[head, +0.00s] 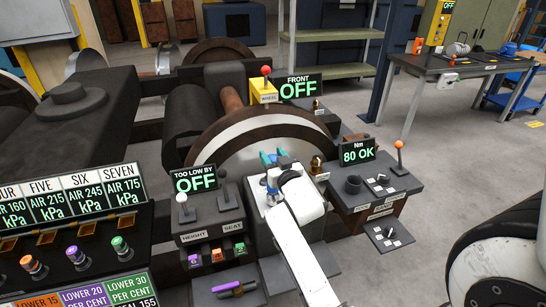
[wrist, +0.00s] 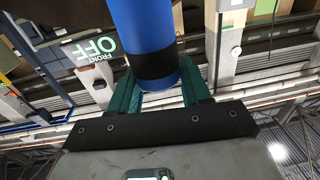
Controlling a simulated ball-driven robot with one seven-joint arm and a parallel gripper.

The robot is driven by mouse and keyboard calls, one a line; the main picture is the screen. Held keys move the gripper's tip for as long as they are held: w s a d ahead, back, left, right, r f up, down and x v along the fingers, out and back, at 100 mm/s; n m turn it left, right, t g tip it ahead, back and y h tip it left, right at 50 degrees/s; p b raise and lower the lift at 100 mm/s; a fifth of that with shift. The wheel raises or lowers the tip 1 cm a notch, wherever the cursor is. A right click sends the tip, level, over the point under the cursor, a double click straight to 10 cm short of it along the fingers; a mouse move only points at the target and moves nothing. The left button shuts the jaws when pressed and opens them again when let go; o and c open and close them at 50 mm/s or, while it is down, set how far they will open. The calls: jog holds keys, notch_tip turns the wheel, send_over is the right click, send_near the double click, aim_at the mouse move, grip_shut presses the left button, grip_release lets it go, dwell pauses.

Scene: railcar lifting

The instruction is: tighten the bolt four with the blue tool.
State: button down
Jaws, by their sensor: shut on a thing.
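My gripper (wrist: 158,92) has teal fingers on both sides of the blue tool (wrist: 143,25), a thick blue cylinder with a black band, and is shut on it. The tool extends out of the top of the wrist view; its working end is hidden. In the head view my gripper (head: 273,158) is in front of the large wheel (head: 225,140), between the panels. I cannot make out bolt four or whether the tool touches it. A display (head: 358,151) right of the wheel reads "Nm 80 OK".
A panel (head: 200,180) reading "TOO LOW BY OFF" and height and seat levers stand left of my arm. A "FRONT OFF" display (head: 298,86) is behind. A control box with an orange-knobbed lever (head: 399,148) stands right. Open floor (head: 470,150) lies farther right.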

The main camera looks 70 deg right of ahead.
jog(key=shift+f+b, duration=0.7)
jog(key=shift+f, duration=0.05)
dwell(1.2)
jog(key=shift+r, duration=0.1)
jog(key=shift+r+p, duration=3.05)
jog(key=shift+r, duration=0.55)
